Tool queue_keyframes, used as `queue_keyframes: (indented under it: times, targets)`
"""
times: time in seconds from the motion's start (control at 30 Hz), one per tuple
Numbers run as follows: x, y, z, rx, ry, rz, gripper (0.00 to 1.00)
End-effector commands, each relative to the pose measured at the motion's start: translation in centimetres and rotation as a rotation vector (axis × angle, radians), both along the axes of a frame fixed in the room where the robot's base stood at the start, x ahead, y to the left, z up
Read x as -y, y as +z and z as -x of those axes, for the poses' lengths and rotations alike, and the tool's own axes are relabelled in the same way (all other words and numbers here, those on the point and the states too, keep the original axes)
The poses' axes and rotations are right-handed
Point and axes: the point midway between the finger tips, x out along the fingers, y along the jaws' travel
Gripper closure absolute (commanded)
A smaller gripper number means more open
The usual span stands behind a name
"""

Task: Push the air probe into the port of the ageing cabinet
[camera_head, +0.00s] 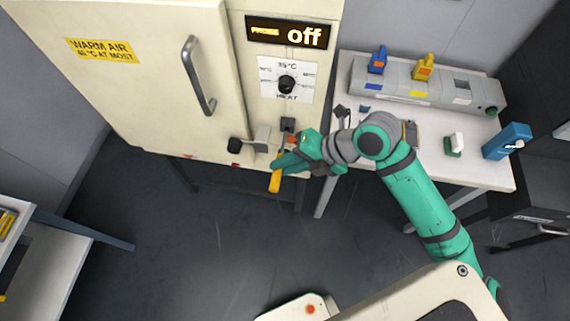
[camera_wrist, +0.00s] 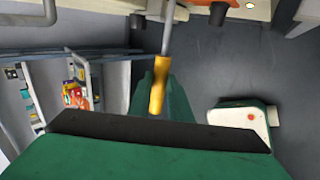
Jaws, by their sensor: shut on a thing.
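The air probe has a yellow handle (camera_head: 275,182) and, in the wrist view, a thin grey shaft (camera_wrist: 168,35) running up from that handle (camera_wrist: 157,92). My gripper (camera_head: 284,166) is shut on the probe just below the front of the ageing cabinet (camera_head: 160,100). In the wrist view green finger parts of my gripper (camera_wrist: 163,98) lie around the handle. The shaft's far end reaches pale parts at the top edge; I cannot tell whether it is in a port. The port itself is not clear; a small dark block (camera_head: 287,124) sits on the panel above my gripper.
The cabinet has a door handle (camera_head: 198,76), a display (camera_head: 290,33) reading "off", a dial (camera_head: 287,84) and a dark knob (camera_head: 236,145). A white table (camera_head: 480,170) with a grey rack (camera_head: 440,92) stands right. Shelves (camera_head: 55,255) stand left. The floor between is clear.

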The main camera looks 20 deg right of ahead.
Motion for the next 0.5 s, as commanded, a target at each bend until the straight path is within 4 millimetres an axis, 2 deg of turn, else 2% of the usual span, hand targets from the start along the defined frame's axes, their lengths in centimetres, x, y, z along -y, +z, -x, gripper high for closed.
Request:
queue_keyframes:
  times: [0.5]
  targets:
    - [0.62,0.01,-0.96,0.000,0.000,0.000,1.00]
